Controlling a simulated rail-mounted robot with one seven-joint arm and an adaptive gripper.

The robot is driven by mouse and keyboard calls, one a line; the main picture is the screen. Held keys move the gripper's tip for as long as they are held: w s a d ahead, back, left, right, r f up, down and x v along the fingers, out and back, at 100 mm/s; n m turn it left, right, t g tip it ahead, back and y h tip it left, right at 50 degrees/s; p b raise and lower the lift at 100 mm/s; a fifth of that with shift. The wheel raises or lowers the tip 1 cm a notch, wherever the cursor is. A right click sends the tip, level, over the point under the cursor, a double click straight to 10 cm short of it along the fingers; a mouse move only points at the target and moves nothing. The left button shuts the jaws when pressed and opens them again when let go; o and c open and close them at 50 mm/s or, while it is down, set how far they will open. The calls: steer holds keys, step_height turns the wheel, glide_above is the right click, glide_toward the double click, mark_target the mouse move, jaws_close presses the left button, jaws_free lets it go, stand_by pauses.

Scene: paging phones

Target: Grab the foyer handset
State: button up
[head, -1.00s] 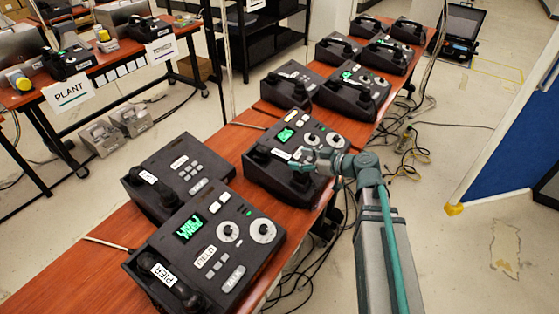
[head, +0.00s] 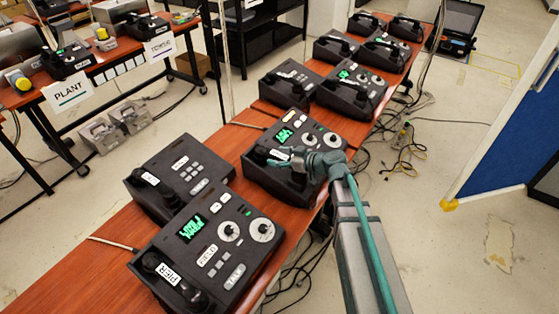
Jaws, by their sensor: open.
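Dark desk phones with corded handsets stand along a red-brown table (head: 215,150). No label that I can read says foyer, so I cannot tell which handset is the foyer one. My gripper (head: 279,161) is open over the front of the middle phone (head: 300,140), which has a green screen. That phone's dark handset (head: 262,158) lies at its left front, partly hidden by my gripper. I cannot tell whether the fingers touch it. In front, a phone with a handset marked PIER (head: 168,278) and a phone with a white-labelled handset (head: 150,184) stand clear of my gripper.
More phones (head: 350,88) stand farther along the table. Cables (head: 395,160) lie on the floor to the right. A blue panel (head: 505,155) stands at the right. Another table with a PLANT sign (head: 72,93) is at the left. The floor right of my arm is mostly open.

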steer(key=shift+c, duration=0.4)
jaws_close()
steer(key=shift+r, duration=0.15)
steer(key=shift+r, duration=0.8)
steer(key=s+d+r+b, duration=0.2)
steer(key=s+r+b, duration=0.6)
steer(key=s, duration=0.1)
steer(key=shift+d+r+b, duration=0.35)
steer(key=shift+d, duration=0.05)
